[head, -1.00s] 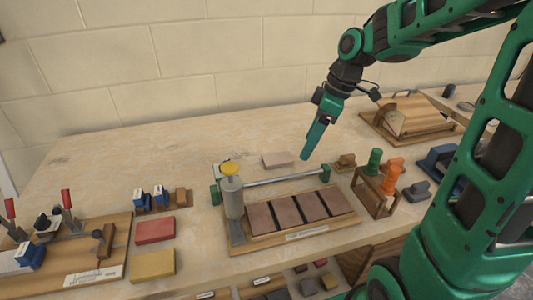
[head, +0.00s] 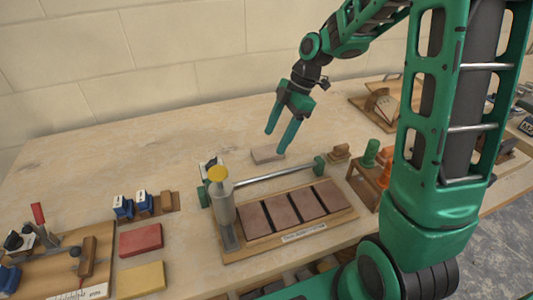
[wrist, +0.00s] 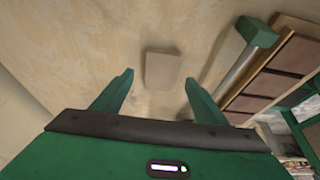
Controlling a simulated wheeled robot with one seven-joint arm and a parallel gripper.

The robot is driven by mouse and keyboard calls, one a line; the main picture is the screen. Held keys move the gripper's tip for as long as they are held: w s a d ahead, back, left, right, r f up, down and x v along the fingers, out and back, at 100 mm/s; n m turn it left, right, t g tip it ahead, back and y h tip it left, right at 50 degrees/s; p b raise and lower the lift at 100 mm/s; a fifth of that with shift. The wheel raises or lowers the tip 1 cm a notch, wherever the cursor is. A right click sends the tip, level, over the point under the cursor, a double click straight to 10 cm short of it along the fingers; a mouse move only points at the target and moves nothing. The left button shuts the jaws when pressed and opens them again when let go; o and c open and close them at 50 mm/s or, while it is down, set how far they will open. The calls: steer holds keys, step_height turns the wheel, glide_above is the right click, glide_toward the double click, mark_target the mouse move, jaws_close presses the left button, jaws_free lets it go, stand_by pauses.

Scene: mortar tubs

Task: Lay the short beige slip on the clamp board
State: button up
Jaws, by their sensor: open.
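A short beige slip (head: 267,155) lies flat on the bench behind the fixture with dark brown slips. It also shows in the wrist view (wrist: 162,70), just beyond and between my fingertips. My gripper (head: 275,141) is open and empty, pointing down above the slip and apart from it. Its two green fingers also show in the wrist view (wrist: 159,78).
A bar (head: 270,176) and an upright grey cylinder with a yellow top (head: 220,195) stand between the slip and the front. A red block (head: 141,239), a yellow block (head: 142,278) and blue-and-white pieces (head: 122,206) lie near the clamp board. The back left bench is clear.

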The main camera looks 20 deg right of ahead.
mark_target(268, 151)
steer(key=x, duration=0.4)
steer(key=shift+a+f, duration=0.15)
steer(key=shift+a, duration=0.1)
steer(key=c, duration=1.3)
steer(key=shift+c, duration=0.2)
steer(key=shift+r, duration=0.2)
